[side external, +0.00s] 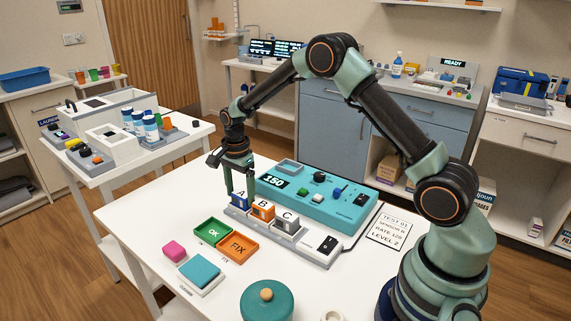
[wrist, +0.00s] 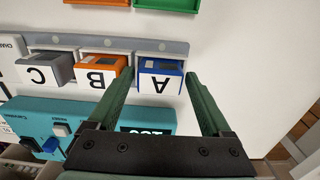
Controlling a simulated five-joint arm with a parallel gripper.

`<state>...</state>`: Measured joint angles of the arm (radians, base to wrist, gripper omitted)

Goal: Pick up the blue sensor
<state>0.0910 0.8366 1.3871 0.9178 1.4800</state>
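The blue sensor (side external: 239,210), a small block with a white face lettered A, sits in the end slot of a grey rack (side external: 263,224). In the wrist view the blue sensor (wrist: 161,67) lies between the tips of my green fingers. My gripper (side external: 240,192) points down at it from above, and its fingers (wrist: 160,73) are apart, one on each side of the sensor. The left finger looks close to the sensor's side; I cannot tell whether either finger touches it.
The orange sensor B (wrist: 101,69) is beside the blue one, then the grey sensor C (wrist: 50,68). A teal console (side external: 335,203) stands behind the rack. The green OK tray (side external: 213,231) and orange FIX tray (side external: 237,248) lie in front.

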